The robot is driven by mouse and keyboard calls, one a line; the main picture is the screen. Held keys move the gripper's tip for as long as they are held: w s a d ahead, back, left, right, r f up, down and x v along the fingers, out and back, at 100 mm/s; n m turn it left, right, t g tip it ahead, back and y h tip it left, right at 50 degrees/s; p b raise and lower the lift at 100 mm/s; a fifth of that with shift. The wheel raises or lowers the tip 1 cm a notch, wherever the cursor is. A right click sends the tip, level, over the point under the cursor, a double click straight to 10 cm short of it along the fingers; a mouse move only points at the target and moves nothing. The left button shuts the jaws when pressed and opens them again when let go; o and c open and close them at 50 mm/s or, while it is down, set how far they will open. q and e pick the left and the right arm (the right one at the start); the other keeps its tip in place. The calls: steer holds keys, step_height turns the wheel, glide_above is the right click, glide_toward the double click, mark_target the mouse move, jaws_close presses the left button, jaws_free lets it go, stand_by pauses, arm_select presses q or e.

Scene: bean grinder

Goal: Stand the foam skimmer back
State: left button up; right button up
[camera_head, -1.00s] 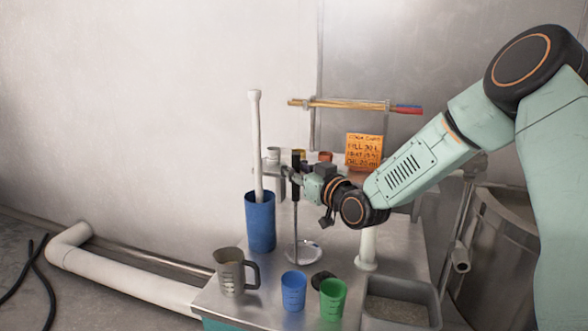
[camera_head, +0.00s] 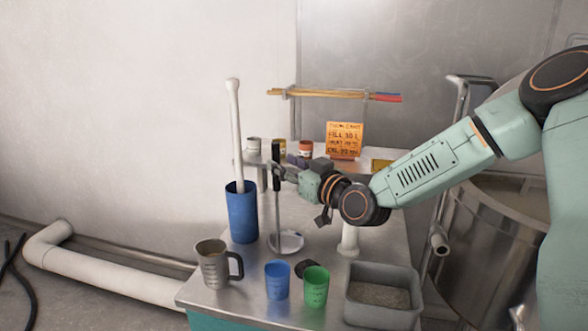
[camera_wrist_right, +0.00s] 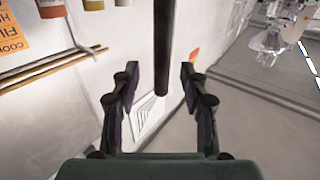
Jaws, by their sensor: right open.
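The foam skimmer (camera_head: 279,207) stands upright on the steel table in the head view, its round disc down and its black handle up. It is to the right of a tall blue cylinder (camera_head: 242,215). My right gripper (camera_head: 281,173) is at the handle's height, reaching in from the right. In the right wrist view, my right gripper's fingers (camera_wrist_right: 160,72) are spread wide. The black handle (camera_wrist_right: 162,45) shows between them, with a visible gap on each side. The exact depth between fingers and handle is hard to tell. My left gripper is not in view.
A white paddle (camera_head: 236,130) leans in the blue cylinder. A jug (camera_head: 212,266), a blue cup (camera_head: 277,281), a green cup (camera_head: 316,288) and a grey tub (camera_head: 382,318) stand along the front. An orange note (camera_head: 344,139) and small jars stand behind. A large metal drum (camera_head: 495,245) is at right.

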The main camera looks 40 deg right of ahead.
steer(key=shift+s, duration=1.4)
